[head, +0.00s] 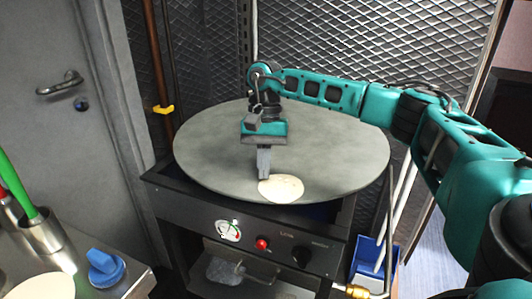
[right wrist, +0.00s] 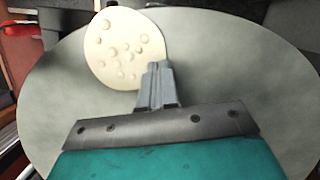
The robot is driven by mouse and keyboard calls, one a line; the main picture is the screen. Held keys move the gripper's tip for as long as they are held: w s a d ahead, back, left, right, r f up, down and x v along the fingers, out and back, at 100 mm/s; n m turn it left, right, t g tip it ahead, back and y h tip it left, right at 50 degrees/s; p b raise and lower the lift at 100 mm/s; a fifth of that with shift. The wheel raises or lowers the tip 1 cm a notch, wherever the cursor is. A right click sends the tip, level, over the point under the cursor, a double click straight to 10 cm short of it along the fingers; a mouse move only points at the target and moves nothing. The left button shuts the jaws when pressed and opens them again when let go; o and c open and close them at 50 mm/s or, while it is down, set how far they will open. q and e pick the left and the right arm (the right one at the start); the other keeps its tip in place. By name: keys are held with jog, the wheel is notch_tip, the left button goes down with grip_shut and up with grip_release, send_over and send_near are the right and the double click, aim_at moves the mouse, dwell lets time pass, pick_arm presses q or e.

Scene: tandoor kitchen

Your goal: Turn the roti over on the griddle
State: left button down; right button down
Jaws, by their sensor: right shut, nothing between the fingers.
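The roti (head: 283,188) is a pale round disc lying flat near the front edge of the round grey griddle (head: 340,145). In the right wrist view the roti (right wrist: 124,48) shows several raised bubbles on its upper face. My right gripper (head: 264,177) points down at the roti's left edge in the head view. Its fingers (right wrist: 157,68) are shut with nothing between them, and their tips overlap the roti's rim in the right wrist view. I cannot tell whether they touch it. My left gripper is not in view.
The griddle sits on a black stand with a gauge (head: 228,231), a red button (head: 262,244) and a black knob (head: 302,256). A steel counter (head: 100,262) with a blue-capped item (head: 105,268) is at left. A mesh wall (head: 380,45) stands behind. Most of the griddle is bare.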

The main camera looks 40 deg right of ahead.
aim_at(254, 170)
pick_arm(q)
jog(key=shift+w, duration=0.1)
